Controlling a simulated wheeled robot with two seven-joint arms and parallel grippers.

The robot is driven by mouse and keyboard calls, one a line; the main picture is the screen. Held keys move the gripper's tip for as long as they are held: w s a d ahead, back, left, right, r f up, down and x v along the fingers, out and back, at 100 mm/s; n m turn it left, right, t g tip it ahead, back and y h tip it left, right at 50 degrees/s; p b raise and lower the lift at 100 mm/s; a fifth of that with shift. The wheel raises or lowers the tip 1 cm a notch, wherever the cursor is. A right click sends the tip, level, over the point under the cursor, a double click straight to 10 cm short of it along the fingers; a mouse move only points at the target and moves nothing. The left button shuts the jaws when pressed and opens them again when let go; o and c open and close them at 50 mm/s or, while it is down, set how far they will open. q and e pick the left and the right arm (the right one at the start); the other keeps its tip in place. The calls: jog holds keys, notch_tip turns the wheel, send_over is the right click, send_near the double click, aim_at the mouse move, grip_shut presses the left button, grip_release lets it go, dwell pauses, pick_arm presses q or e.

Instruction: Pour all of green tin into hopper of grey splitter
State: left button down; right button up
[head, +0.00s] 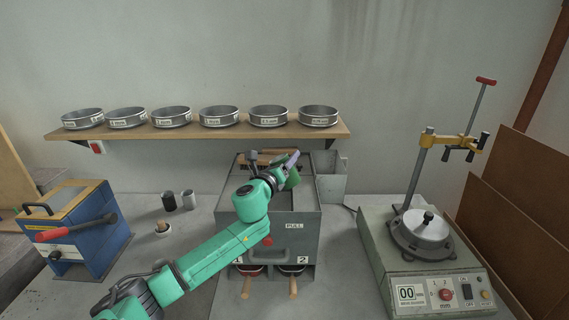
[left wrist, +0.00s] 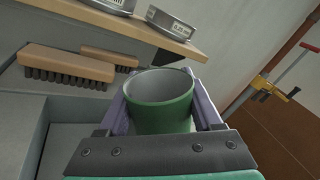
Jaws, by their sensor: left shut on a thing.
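The grey splitter (head: 305,243) stands on the bench, with a PULL label on its front and its hopper open at the top (head: 300,199). My left gripper (head: 291,160) is over the hopper and shut on the green tin (head: 293,179). The arm hides part of the tin and the splitter. In the left wrist view the tin (left wrist: 161,117) sits between both fingers of the gripper (left wrist: 163,98). Its grey inner wall shows, but its contents are hidden. I cannot tell how far it tilts. My right gripper is out of view.
Two brushes (left wrist: 65,68) lie at the splitter's back edge. A shelf of sieves (head: 220,115) runs along the wall behind. A blue machine (head: 82,235) stands left, and a sieve shaker (head: 420,245) right. Small cups (head: 188,200) stand left of the splitter.

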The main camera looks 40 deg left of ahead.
pick_arm(q)
jog(key=shift+s+f+n+b, duration=0.15)
jog(key=shift+n+b, duration=0.1)
jog(key=shift+n, duration=0.35)
jog(key=shift+f+n+b, duration=0.15)
jog(key=shift+n+b, duration=0.1)
jog(key=shift+n, duration=0.35)
jog(key=shift+s+a+f+n+p, duration=0.15)
jog(key=shift+a+f+n, duration=0.4)
jog(key=shift+n, duration=2)
jog(key=shift+a+f+n+p, duration=0.1)
jog(key=shift+a+f+n, duration=0.4)
jog(key=shift+n, duration=2.1)
jog(key=shift+s+a+f+n+p, duration=0.15)
jog(key=shift+a+f+n, duration=0.35)
jog(key=shift+n, duration=2.05)
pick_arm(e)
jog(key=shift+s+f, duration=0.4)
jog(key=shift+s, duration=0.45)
pick_arm(q)
jog(key=shift+w+d, duration=0.1)
